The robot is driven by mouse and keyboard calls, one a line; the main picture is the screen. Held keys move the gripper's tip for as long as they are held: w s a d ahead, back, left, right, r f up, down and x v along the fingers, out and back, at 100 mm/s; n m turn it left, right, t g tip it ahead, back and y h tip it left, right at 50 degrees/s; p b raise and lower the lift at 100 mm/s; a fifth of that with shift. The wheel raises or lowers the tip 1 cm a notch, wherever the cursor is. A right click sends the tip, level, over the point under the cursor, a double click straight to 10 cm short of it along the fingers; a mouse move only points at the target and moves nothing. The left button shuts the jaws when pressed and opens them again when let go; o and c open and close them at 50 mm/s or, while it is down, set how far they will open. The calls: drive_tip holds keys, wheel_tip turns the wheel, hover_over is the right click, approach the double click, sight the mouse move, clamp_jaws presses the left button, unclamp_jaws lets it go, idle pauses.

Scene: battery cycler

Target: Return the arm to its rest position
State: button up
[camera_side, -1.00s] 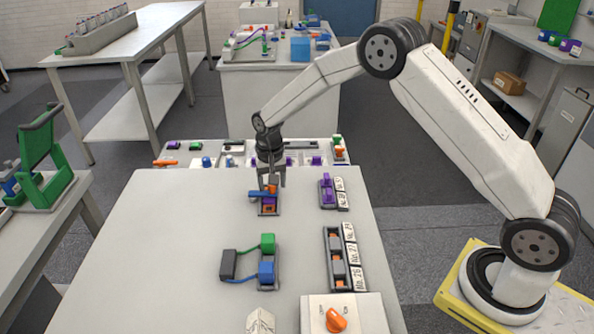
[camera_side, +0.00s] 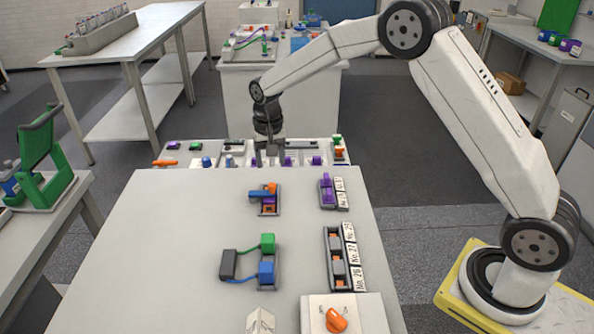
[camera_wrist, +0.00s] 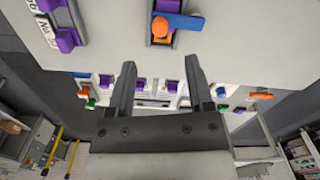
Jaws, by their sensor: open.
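My gripper (camera_side: 268,158) is open and empty, raised above the far edge of the white table (camera_side: 160,240). In the wrist view its two dark fingers (camera_wrist: 158,85) stand apart with nothing between them. A grey holder (camera_side: 268,208) with a blue lever (camera_side: 259,194), an orange knob and a purple part sits on the table below and nearer the camera than my gripper. It also shows at the top of the wrist view, with its orange knob (camera_wrist: 160,27), clear of the fingers.
A holder with a purple block (camera_side: 326,190) and a row of holders with orange parts (camera_side: 337,260) stand at right. A grey box wired to green and blue blocks (camera_side: 266,270) stands in front. An orange rotary switch (camera_side: 336,319) is at the near edge. A parts shelf (camera_side: 215,150) lies behind.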

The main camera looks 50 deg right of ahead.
drive_tip(key=shift+r, duration=0.2)
drive_tip(key=shift+s, duration=0.15)
drive_tip(key=s+n+t, duration=0.2)
drive_tip(key=s+n, duration=0.4)
drive_tip(key=s, duration=1.9)
drive_tip(key=shift+d+r+t, duration=0.3)
drive_tip(key=shift+d+r, duration=0.1)
drive_tip(key=shift+r, duration=0.05)
